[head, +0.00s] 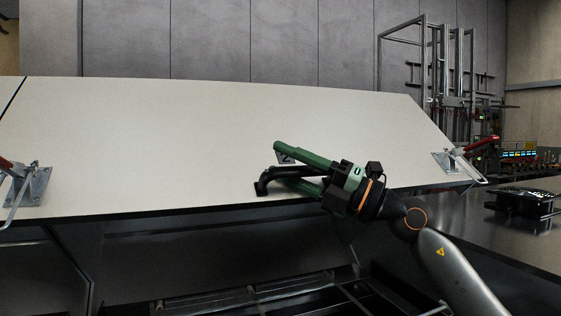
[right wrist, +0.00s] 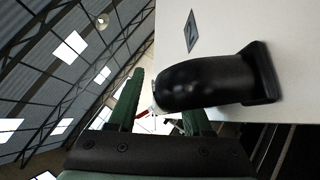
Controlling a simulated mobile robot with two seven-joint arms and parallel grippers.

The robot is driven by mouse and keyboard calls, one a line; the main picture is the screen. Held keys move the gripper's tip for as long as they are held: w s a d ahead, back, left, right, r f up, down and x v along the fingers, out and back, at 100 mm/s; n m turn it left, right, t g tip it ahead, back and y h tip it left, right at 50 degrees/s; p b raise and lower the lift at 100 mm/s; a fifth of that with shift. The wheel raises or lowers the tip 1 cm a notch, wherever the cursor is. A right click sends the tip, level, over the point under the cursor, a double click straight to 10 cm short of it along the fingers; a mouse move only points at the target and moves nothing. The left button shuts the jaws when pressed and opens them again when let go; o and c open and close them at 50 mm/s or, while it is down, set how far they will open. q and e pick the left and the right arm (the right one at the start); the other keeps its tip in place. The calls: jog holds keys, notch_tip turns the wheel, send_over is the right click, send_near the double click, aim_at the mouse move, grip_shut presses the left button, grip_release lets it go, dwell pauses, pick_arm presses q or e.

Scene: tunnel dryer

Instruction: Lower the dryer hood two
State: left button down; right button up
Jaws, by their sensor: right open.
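The dryer hood two (head: 200,130) is a large off-white panel, tilted up, with its front edge above the dark dryer bed. A small plate marked 2 (head: 284,157) sits on it; the plate also shows in the right wrist view (right wrist: 192,31). Below the plate is the black handle (head: 264,184), large in the right wrist view (right wrist: 205,83). My right gripper (head: 288,165) is open, with one green finger above the handle and the other below it in the head view. In the wrist view the handle hides one fingertip. Contact cannot be told. My left gripper is not in view.
Red-handled toggle clamps stand on metal brackets near the hood's right end (head: 446,161) and at the far left (head: 36,186). A dark bench (head: 490,230) at right carries a black device (head: 524,203). Metal frames (head: 440,70) stand behind. Dark rails (head: 300,292) lie under the hood.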

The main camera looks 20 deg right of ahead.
jog(key=shift+s, duration=0.1)
grip_shut()
dwell(0.3)
dwell(1.0)
